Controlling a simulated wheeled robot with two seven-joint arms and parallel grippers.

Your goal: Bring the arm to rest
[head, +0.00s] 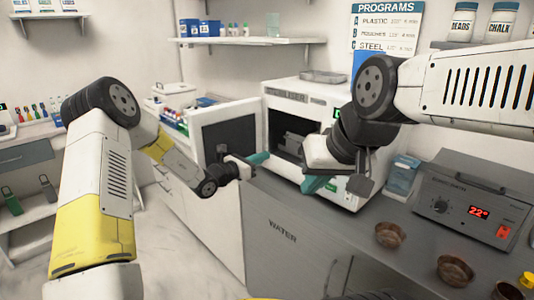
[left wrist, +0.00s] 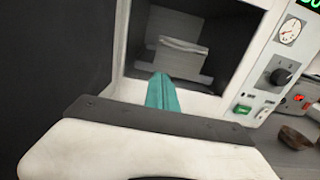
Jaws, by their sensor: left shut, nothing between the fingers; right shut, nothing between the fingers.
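My left arm (head: 98,190) reaches in from the left, and my left gripper (head: 259,158) is shut and empty, with teal fingertips just in front of the open sterilizer (head: 300,96). In the left wrist view the shut teal fingers (left wrist: 163,93) point toward the chamber opening. My right arm (head: 465,90) comes in from the right. My right gripper (head: 316,184) is shut and empty, hanging in front of the sterilizer's right side and hiding part of it. The two grippers are apart.
The sterilizer door (head: 228,135) stands open to the left, close to my left gripper. A grey metal piece (left wrist: 182,58) is inside the chamber. Brown bowls (head: 390,234) and a grey device with a red display (head: 468,208) stand on the counter at right. Shelves (head: 250,40) hang behind.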

